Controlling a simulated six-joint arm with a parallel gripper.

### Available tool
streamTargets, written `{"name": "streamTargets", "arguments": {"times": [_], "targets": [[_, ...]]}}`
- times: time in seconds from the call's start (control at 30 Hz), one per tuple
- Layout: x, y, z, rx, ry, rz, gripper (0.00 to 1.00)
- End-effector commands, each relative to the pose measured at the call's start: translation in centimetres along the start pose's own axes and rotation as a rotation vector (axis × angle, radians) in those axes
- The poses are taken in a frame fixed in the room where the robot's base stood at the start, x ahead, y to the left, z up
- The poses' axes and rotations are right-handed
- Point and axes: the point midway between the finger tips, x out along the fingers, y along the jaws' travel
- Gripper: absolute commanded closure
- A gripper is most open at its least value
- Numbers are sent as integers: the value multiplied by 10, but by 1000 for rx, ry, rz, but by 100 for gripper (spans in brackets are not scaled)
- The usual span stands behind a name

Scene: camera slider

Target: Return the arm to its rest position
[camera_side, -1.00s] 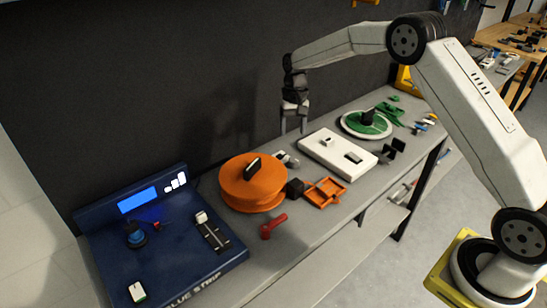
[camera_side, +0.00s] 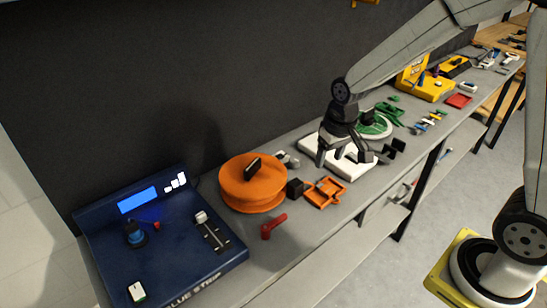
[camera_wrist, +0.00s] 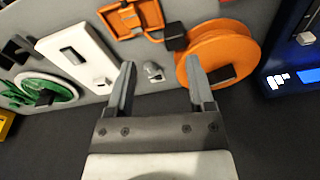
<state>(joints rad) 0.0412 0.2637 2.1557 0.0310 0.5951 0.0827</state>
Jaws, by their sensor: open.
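My gripper (camera_side: 342,158) is open and empty. In the side view it hangs over the white box (camera_side: 358,169) at the middle of the bench and hides part of it. In the wrist view my gripper (camera_wrist: 160,80) has its two fingers spread, with nothing between them but bench and a small grey part (camera_wrist: 153,71). The white box (camera_wrist: 78,54) lies left of the fingers there. An orange round spool (camera_wrist: 235,50) shows to the right of them.
The blue console (camera_side: 180,262) with a lit screen and sliders stands at the front left. The orange spool (camera_side: 240,188), an orange tray (camera_side: 325,196) and a red part (camera_side: 272,226) lie near it. A green and white disc (camera_side: 378,128) is behind my gripper. A dark wall (camera_side: 180,80) backs the bench.

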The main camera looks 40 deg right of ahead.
Motion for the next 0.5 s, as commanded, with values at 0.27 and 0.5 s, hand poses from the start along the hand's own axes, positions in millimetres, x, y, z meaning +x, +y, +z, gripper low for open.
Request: {"name": "streamTargets", "arguments": {"times": [0.27,0.5], "targets": [[-4,0,64,-95,67,3,31],[-2,2,96,-143,100,4,31]]}}
